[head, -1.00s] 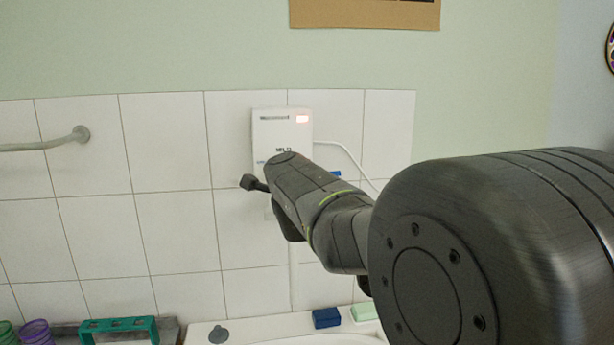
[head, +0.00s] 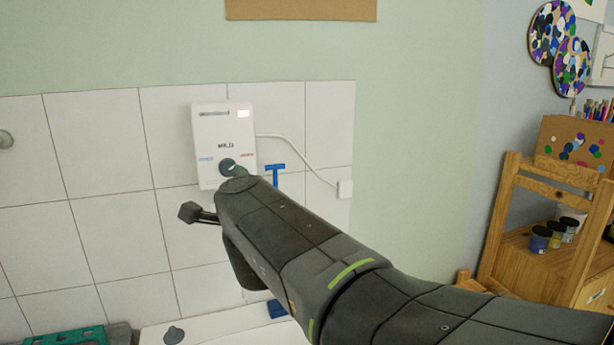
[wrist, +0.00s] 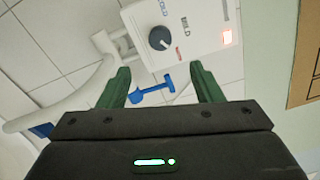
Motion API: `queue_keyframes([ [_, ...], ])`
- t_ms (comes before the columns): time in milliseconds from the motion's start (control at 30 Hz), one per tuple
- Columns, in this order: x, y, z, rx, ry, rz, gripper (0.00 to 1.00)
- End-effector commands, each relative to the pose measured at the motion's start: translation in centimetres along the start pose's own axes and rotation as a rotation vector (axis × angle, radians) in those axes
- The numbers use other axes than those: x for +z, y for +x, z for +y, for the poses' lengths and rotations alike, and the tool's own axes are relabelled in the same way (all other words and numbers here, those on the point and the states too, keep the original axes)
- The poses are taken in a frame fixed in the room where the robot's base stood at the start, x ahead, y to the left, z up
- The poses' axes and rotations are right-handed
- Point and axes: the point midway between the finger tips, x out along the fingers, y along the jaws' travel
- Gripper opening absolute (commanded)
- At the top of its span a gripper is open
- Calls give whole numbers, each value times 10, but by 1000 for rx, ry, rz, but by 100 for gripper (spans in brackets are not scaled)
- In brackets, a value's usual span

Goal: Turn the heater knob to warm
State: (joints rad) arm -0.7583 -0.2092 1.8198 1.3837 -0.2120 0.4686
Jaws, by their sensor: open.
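The heater (head: 209,115) is a white box on the tiled wall, with a lit reddish light at its upper right. Its dark round knob (head: 227,165) sits low on the front, between a blue label at left and a red label at right. The text above the knob reads MILD. In the wrist view the knob (wrist: 160,38) lies beyond and between the green fingers of my gripper (wrist: 161,75), which is open and empty. The fingers look apart from the knob. In the head view my arm hides most of the gripper. The knob's exact pointer direction is unclear.
A blue T-shaped tool (head: 275,172) hangs right of the heater, close to my fingers. A white cable runs to a wall socket (head: 345,189). A pale basin edge lies below. A wooden shelf (head: 497,215) with paint jars stands at far right.

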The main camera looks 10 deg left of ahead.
Motion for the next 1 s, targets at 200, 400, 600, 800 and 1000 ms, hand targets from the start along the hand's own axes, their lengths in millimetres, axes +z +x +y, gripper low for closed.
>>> queue_keyframes([
  [200, 0, -16, 0, 0, 1, 0, 59],
  [400, 0, -17, 0, 0, 0, 1, 59],
  [600, 0, -17, 0, 0, 0, 1, 59],
  [800, 0, -4, 2, 1, -1, 1, 59],
  [1000, -1, 26, 3, 1, -1, 2, 59],
])
